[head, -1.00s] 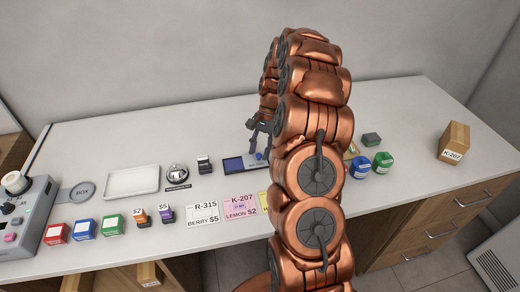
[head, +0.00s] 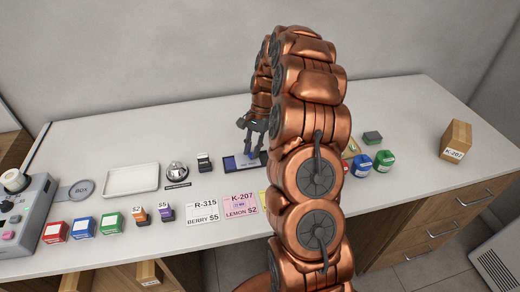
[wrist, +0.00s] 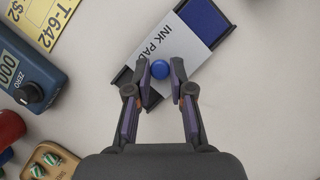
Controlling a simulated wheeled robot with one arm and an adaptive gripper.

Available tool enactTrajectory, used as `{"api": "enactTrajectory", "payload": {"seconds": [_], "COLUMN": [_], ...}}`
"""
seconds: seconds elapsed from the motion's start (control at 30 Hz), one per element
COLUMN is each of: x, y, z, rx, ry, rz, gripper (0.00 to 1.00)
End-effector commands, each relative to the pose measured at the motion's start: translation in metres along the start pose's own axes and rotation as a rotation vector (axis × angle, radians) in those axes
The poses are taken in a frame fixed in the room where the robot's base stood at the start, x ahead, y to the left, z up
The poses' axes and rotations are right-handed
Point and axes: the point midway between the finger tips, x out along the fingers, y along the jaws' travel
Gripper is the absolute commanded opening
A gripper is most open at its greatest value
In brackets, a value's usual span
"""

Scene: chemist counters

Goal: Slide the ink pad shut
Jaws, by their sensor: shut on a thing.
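The ink pad (head: 229,163) lies on the counter, a dark tray with a white sliding lid. In the wrist view the lid (wrist: 180,44), marked INK PAD, covers the middle of the tray. A strip of blue pad (wrist: 206,18) shows bare at the upper right end, and the dark tray floor shows at the lower left end. The lid's round blue knob (wrist: 160,69) sits between my fingertips. My gripper (wrist: 160,73) is shut on this knob. In the head view my gripper (head: 250,147) reaches down over the lid's right part and hides some of it.
A price card (wrist: 50,22) and a blue device (wrist: 32,68) marked ZERO lie left of the pad in the wrist view. Counter behind the pad is clear.

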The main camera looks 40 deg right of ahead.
Motion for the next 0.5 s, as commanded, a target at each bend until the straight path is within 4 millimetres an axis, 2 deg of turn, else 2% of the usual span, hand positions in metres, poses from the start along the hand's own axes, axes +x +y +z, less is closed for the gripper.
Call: {"api": "enactTrajectory", "payload": {"seconds": [0.03,0.2,0.5], "x": [0.006,0.011,0.012], "y": [-0.010,-0.029,-0.034], "z": [0.008,0.026,0.031], "rx": [-0.006,-0.003,-0.003], "ry": [0.002,0.002,-0.001], "rz": [-0.001,-0.001,-0.003], "gripper": [0.00,0.00,0.00]}}
